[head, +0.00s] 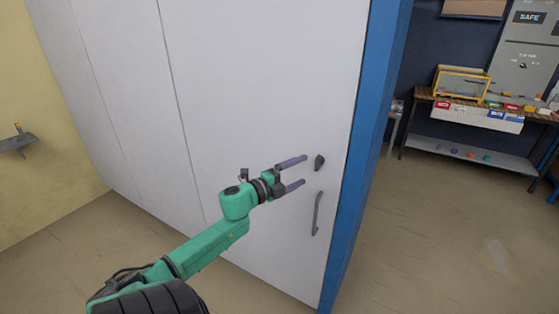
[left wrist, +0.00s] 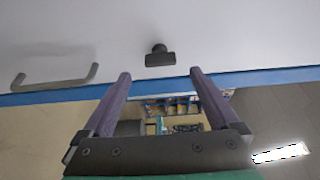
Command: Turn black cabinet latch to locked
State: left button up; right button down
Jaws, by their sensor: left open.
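The black cabinet latch (head: 319,162) is a small dark knob on the white cabinet door (head: 265,80), near its right edge. In the left wrist view the latch (left wrist: 160,56) shows as a short bar on a round stem, ahead of and between the fingertips. My left gripper (head: 299,171) is open and empty, with its purple fingers pointing at the latch from the left. In the left wrist view its fingertips (left wrist: 160,73) look apart from the latch. My right gripper is not in view.
A grey bar handle (head: 317,213) is below the latch, and it also shows in the left wrist view (left wrist: 54,82). A blue cabinet side (head: 366,150) borders the door. A workbench (head: 480,115) with boxes stands at the back right. Floor between is clear.

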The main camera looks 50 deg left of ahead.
pick_arm(q)
jog(key=s, duration=0.8)
jog(key=shift+a, duration=0.2)
jog(key=s+a+f+n+g+y, duration=0.2)
jog(key=s+f+n, duration=0.15)
jog(key=f, duration=0.65)
jog(key=s+a+f+n+g+y, duration=0.15)
jog(key=f+n, duration=0.25)
jog(key=f, duration=0.6)
jog(key=s+a+f+n+g+y, duration=0.1)
jog(key=s+a+f+n+g, duration=0.2)
jog(key=f, duration=0.7)
jog(key=s+d+f+n+g, duration=0.1)
jog(key=s+d+f+g, duration=0.1)
jog(key=s+d+f, duration=0.3)
jog(key=s+d+f+n+g+h, duration=0.1)
jog(key=s+d+f+n, duration=0.15)
jog(key=f, duration=0.55)
jog(key=s+d+f+n+g, duration=0.1)
jog(key=s+d+f+g, duration=0.1)
jog(key=s+d+f, duration=0.3)
jog(key=s+d+f+n+g+h, duration=0.1)
jog(key=s+d+f+g, duration=0.4)
jog(key=s+d+f, duration=0.6)
jog(key=d+h, duration=0.1)
jog(key=d, duration=0.1)
jog(key=shift+s+d, duration=0.25)
jog(key=shift+d, duration=0.1)
